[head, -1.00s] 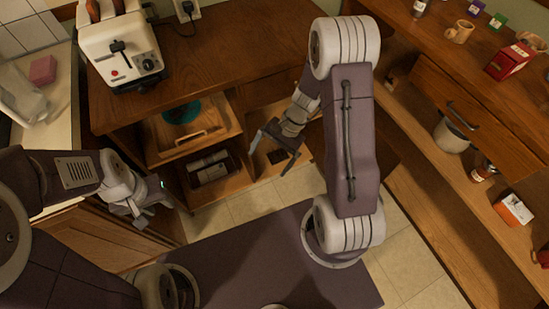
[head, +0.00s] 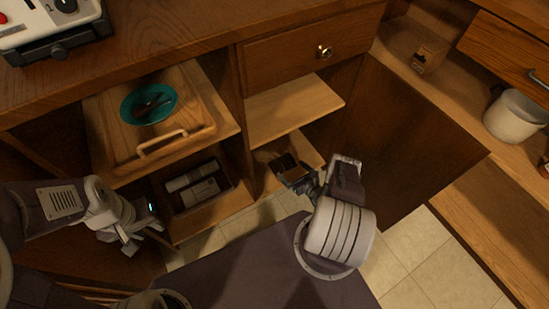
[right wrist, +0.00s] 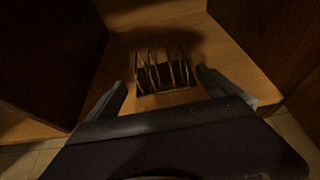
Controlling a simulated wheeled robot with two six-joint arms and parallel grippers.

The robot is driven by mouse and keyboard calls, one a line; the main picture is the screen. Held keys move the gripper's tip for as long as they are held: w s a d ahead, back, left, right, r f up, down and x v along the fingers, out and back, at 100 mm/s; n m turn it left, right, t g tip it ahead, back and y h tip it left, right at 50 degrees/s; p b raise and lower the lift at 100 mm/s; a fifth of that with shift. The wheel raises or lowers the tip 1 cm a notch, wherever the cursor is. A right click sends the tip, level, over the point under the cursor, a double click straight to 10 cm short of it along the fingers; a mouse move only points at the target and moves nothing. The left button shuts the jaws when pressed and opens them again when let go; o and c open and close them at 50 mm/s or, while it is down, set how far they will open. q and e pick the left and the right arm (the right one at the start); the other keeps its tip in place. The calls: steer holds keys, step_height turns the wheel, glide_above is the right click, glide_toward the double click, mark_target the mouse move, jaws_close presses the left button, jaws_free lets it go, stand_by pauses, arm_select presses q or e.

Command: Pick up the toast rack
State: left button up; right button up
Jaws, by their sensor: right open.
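The toast rack (right wrist: 163,72) is a set of thin wire loops over a dark rectangular base, standing on a low wooden shelf in the right wrist view. My right gripper (right wrist: 168,90) is open and empty, its two fingers apart on either side of the rack's near end. The rack lies just ahead of it, and I cannot tell whether they touch. In the head view my right gripper (head: 296,176) reaches into the low shelf, where the rack is dark and hard to make out. My left gripper (head: 138,238) is low at the left, away from the rack; its jaw opening is unclear.
A wooden tray (head: 112,138) with a teal bowl (head: 140,106) sits on an upper shelf at left. Below it is an open box (head: 216,204) with pale packages. An empty middle shelf (head: 290,108) overhangs the rack's shelf. A cabinet panel (head: 420,150) stands at right.

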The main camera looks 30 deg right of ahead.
mark_target(283, 161)
steer(key=shift+d, duration=0.1)
steer(key=b+x, duration=0.2)
steer(key=x, duration=0.1)
steer(key=shift+f, duration=0.15)
steer(key=shift+w, duration=0.4)
steer(key=shift+w+f+b, duration=0.25)
steer(key=shift+w+b, duration=0.05)
steer(key=shift+b, duration=0.35)
steer(key=b+x, duration=0.3)
steer(key=x, duration=0.1)
steer(key=shift+w, duration=0.3)
steer(key=shift+r, duration=0.1)
